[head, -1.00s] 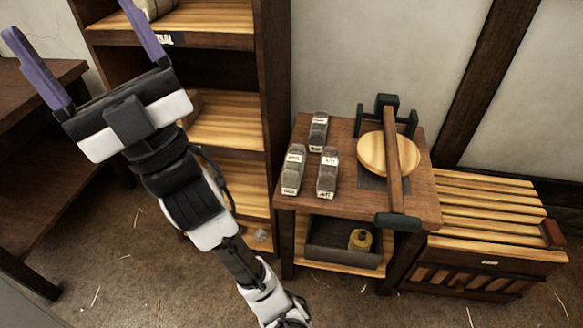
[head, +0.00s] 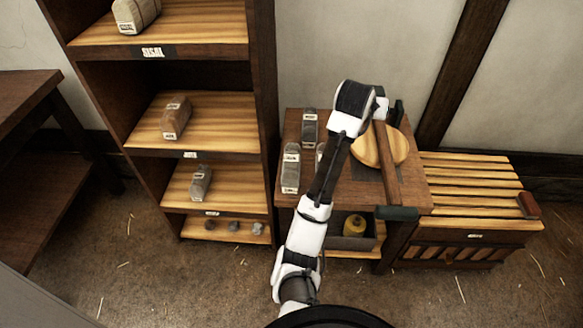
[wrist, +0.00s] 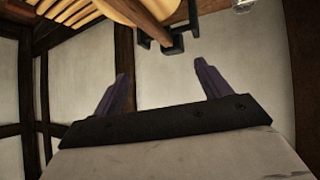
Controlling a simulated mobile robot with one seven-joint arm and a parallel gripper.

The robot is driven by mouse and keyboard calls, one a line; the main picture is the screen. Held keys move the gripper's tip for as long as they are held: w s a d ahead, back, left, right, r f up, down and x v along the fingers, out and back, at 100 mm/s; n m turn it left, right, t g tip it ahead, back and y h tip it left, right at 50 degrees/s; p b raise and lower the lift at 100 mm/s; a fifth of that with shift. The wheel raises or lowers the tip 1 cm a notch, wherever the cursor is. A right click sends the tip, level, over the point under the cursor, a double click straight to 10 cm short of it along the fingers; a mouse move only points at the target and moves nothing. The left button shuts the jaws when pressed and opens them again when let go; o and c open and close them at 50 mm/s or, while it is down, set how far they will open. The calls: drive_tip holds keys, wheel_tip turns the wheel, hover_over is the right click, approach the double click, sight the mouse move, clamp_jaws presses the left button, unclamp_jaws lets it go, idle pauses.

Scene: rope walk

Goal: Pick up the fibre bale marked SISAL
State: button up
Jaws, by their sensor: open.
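A shelf tag (head: 153,52) in the head view seems to read SISAL. Above it, a pale bale (head: 135,14) sits at the left of that shelf, partly cut by the picture's top edge; its own label is too small to read surely. A brown bale (head: 175,118) and a grey bale (head: 200,183) lie on lower shelves. My gripper (wrist: 163,90) is open and empty in the wrist view, its two purple fingers apart. In the head view my arm reaches over the small table, right of the shelves; the fingers are hidden there.
The small table (head: 415,197) carries several things: labelled grey blocks (head: 290,168), partly behind my arm, and a round wooden disc (head: 392,145) under a bar. A slatted chest (head: 470,215) stands right. Another table (head: 25,95) stands left. Floor before the shelves is clear.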

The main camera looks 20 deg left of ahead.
drive_tip(key=s+a+f+n+g+y, duration=0.15)
drive_tip(key=a+f+g, duration=0.3)
drive_tip(key=a, duration=0.45)
drive_tip(key=n+g, duration=0.2)
drive_tip(key=g, duration=0.2)
approach(291, 166)
drive_tip(key=f+b, duration=0.3)
drive_tip(key=b, duration=0.1)
drive_tip(key=shift+w+m, duration=0.25)
drive_tip(key=shift+w, duration=0.05)
drive_tip(key=shift+w+a+f, duration=0.15)
drive_tip(key=shift+f, duration=0.75)
drive_tip(key=shift+w+f+p, duration=0.15)
drive_tip(key=shift+f+p, duration=0.15)
drive_tip(key=shift+f, duration=1.15)
drive_tip(key=shift+w+f+p, duration=0.1)
drive_tip(key=shift+f+p, duration=0.15)
drive_tip(key=shift+f, duration=1.2)
drive_tip(key=c, duration=1.1)
drive_tip(key=shift+c, duration=0.3)
drive_tip(key=shift+r, duration=0.2)
